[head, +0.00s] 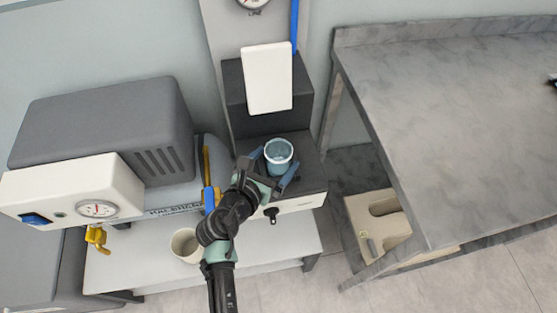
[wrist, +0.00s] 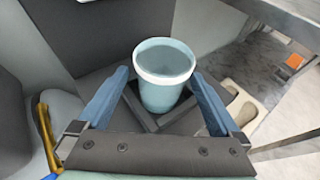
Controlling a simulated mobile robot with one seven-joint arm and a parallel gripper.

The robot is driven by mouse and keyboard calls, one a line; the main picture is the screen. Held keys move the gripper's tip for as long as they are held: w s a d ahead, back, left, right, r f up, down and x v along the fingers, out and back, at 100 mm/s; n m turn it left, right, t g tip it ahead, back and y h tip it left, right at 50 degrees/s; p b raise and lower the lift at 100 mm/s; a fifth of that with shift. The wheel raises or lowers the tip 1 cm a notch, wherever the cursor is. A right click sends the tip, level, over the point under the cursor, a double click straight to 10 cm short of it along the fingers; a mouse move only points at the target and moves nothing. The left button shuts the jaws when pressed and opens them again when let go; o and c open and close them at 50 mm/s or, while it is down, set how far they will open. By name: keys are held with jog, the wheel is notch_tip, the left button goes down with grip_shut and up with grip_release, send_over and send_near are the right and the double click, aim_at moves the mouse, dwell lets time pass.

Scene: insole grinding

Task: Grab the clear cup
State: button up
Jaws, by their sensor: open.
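The clear cup (head: 278,157) is bluish and see-through with a pale rim. It stands upright on the dark top of a small machine. It also shows in the wrist view (wrist: 164,80), in the upper middle between my gripper's fingers. My gripper (head: 272,172) is open, with blue fingers on either side of the cup. In the wrist view my gripper (wrist: 162,95) has a visible gap between each finger and the cup. I cannot tell whether the fingertips reach past the cup's middle.
A white panel (head: 268,78) stands behind the cup. A beige mug (head: 186,245) is on the white bench (head: 140,263) beside my arm. A grey machine with a gauge (head: 98,209) is at left. A grey table (head: 460,110) is at right, with a beige step stool (head: 378,225) beneath.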

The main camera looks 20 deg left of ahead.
aim_at(284, 151)
jog(key=b+x, duration=0.1)
jog(key=x, duration=0.4)
jog(key=shift+w+d, duration=0.15)
jog(key=shift+w, duration=0.1)
jog(key=shift+r, duration=0.1)
jog(key=c, duration=1.4)
